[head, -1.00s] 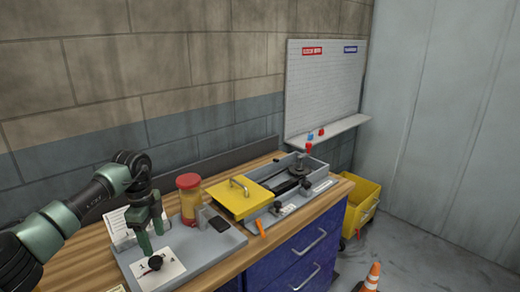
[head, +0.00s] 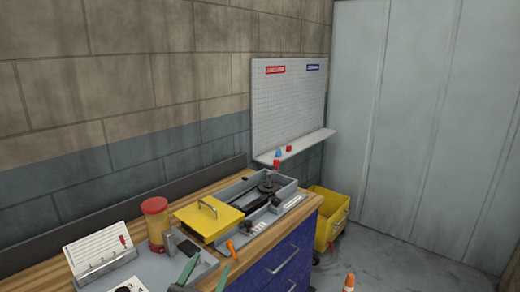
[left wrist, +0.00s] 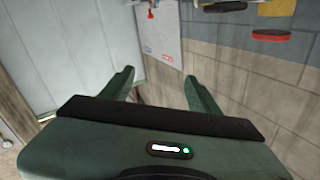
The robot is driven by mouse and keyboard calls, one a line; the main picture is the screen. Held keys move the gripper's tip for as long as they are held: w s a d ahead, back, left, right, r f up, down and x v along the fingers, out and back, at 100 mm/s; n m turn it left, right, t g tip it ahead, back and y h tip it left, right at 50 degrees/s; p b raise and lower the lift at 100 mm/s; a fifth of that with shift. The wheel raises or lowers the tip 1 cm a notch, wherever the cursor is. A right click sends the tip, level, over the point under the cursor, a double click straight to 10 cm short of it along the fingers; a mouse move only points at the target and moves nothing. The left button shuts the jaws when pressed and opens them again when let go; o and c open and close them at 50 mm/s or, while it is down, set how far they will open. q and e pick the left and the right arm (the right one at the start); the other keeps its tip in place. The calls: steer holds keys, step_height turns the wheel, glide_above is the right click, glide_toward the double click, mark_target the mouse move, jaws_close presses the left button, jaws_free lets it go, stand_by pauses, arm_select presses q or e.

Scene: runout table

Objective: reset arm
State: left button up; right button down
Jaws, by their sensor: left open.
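My left gripper (head: 204,276) shows at the bottom edge of the head view as two green fingers, in front of the grey tray (head: 150,268) on the workbench. The rest of its arm is out of the head view. In the left wrist view its two fingers (left wrist: 158,78) stand apart with nothing between them, and the picture is upside down. The wall board and pale wall panels lie in the background beyond the fingers. My right gripper is not in view.
The wooden bench carries a card holder (head: 104,268), a red-lidded jar (head: 156,228), a yellow lid with handle (head: 209,217), an orange object (head: 231,249) and a grey case (head: 288,188). A yellow bin (head: 328,214) and orange cone (head: 349,282) stand on the floor.

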arm_select(q)
steer(key=s+a+f+n+g+y, duration=0.5)
steer(key=s+a+f+g, duration=0.25)
steer(key=s+f, duration=0.5)
steer(key=s+f+m+g+h, duration=0.1)
steer(key=s+f+g, duration=0.3)
steer(key=s, duration=0.6)
steer(key=s+f+g, duration=0.3)
steer(key=s+f, duration=0.1)
steer(key=s, duration=0.5)
step_height(320, 180, down, 28)
steer(key=s+g, duration=0.2)
steer(key=s+a+f, duration=0.2)
steer(key=s+f, duration=0.6)
steer(key=s+a+f+b, duration=0.1)
steer(key=s+a+f, duration=0.1)
steer(key=s+f, duration=0.6)
steer(key=shift+s+m+g, duration=0.3)
steer(key=shift+s+g, duration=0.1)
steer(key=shift+g, duration=0.05)
